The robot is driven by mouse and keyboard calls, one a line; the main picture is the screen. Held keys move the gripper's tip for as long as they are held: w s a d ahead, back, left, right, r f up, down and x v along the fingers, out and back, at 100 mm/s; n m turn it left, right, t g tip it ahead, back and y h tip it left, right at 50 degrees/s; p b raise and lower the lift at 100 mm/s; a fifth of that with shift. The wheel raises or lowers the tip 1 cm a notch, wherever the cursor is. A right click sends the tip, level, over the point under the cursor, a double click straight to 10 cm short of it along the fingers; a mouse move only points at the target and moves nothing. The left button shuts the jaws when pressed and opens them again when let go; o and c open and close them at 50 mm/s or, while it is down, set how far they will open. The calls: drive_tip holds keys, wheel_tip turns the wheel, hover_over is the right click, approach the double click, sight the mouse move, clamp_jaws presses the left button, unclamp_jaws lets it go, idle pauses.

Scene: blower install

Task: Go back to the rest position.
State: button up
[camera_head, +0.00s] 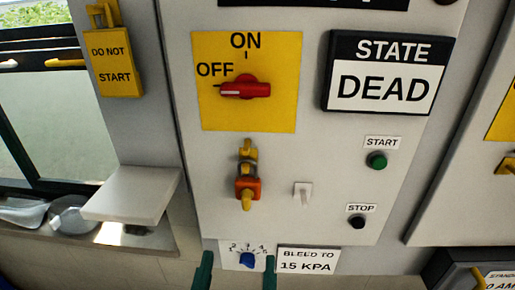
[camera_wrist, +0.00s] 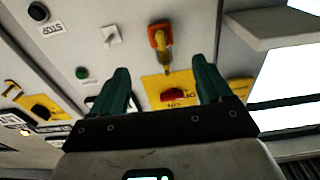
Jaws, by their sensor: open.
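My gripper (camera_head: 237,262) shows at the bottom of the head view as two green fingertips, apart and with nothing held between them. In the wrist view my gripper (camera_wrist: 161,85) also has its fingers spread, facing the panel. The red rotary switch (camera_head: 245,89) sits on a yellow plate, its handle lying level beside the OFF label; it also shows between the fingers in the wrist view (camera_wrist: 173,95). Below it an orange and yellow fitting (camera_head: 248,188) is on the panel. A blue knob (camera_head: 243,260) appears between the fingertips in the head view.
The panel has a STATE DEAD sign (camera_head: 388,78), a green START button (camera_head: 376,160), a black STOP button (camera_head: 357,221) and a white toggle (camera_head: 302,194). A yellow DO NOT START tag (camera_head: 114,68) hangs left, above a pale shelf (camera_head: 132,192) that juts out.

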drive_tip(key=w+d+f+m+g+h, duration=0.15)
drive_tip(key=d+f+g+h, duration=0.25)
drive_tip(key=d+f+g, duration=1.05)
drive_tip(key=s+d+f+n+g+y, duration=0.1)
drive_tip(key=s+d+f+g+y, duration=0.2)
drive_tip(key=s+d+f, duration=1.3)
wheel_tip(320, 180, down, 3)
drive_tip(key=shift+s+d+r+y, duration=0.1)
drive_tip(key=shift+s+d+y, duration=0.1)
drive_tip(key=shift+s+y, duration=0.7)
drive_tip(key=shift+s+n+g, duration=0.15)
drive_tip(key=shift+n+g, duration=0.1)
